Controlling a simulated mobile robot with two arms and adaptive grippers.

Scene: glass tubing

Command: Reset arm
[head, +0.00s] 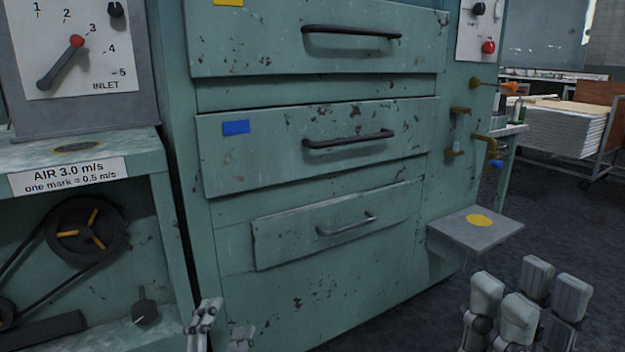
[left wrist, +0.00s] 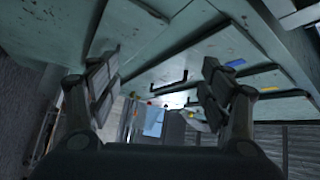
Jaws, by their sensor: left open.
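My left gripper (head: 222,335) shows at the bottom edge of the head view, in front of the green cabinet. In the left wrist view its two fingers (left wrist: 160,95) are spread wide with nothing between them. It is open and empty. My right gripper (head: 528,298) is at the lower right of the head view, over the dark floor. Its finger pads point up and stand apart, with nothing seen held between them. Much of both arms is out of the head view.
A worn green cabinet (head: 330,278) with three handled drawers fills the middle. A grey ledge with a yellow disc (head: 479,221) juts from its right. An air inlet panel (head: 75,45) and a belt wheel (head: 86,233) are at left. A loaded cart (head: 560,130) stands far right.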

